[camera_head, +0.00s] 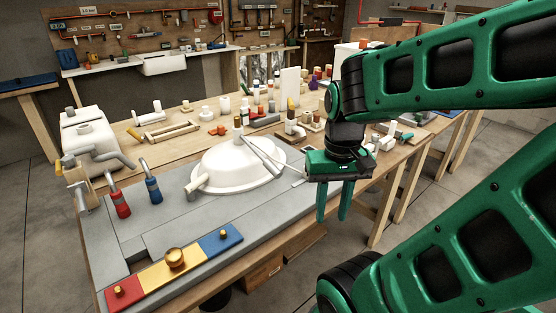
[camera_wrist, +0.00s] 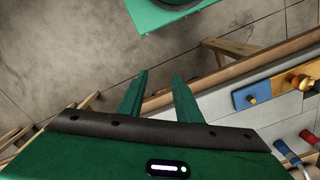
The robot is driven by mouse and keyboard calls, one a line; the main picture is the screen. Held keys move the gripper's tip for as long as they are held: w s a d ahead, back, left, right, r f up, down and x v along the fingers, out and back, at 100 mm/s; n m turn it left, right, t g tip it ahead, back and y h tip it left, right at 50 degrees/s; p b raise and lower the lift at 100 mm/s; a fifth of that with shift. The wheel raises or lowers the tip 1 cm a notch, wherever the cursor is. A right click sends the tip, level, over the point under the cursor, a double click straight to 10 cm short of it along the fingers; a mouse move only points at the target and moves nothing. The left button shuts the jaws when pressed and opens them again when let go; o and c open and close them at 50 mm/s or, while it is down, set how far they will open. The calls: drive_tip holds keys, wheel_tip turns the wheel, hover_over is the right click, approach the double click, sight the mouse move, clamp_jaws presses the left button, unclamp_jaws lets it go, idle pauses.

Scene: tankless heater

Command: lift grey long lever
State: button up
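A long grey lever (camera_head: 262,156) slants down to the right over a white basin (camera_head: 212,172) on the workbench in the head view. A small brass-topped part stands at its upper end. My gripper (camera_head: 332,216) hangs to the right of the basin and lever, fingers pointing down, apart from both. It is open and empty. In the wrist view my gripper (camera_wrist: 160,76) shows two separated fingers with nothing between them. The lever cannot be made out in the wrist view.
A red, yellow and blue panel (camera_head: 174,267) with brass knobs lies at the bench's front. Red-handled (camera_head: 118,202) and blue-handled (camera_head: 153,187) curved pipes stand left of the basin. Bottles and small parts crowd behind. Floor is open right of the bench.

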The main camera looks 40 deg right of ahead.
drive_tip(key=shift+w, duration=0.1)
drive_tip(key=shift+o, duration=1.1)
drive_tip(key=shift+s+r, duration=0.15)
drive_tip(key=shift+s, duration=0.1)
drive_tip(key=n+h, duration=0.2)
drive_tip(key=n, duration=0.4)
approach(272, 165)
drive_tip(key=f, duration=0.3)
drive_tip(key=d+f, duration=0.1)
drive_tip(key=f, duration=0.5)
drive_tip(key=shift+s+d+f, duration=0.15)
drive_tip(key=shift+d+f, duration=0.05)
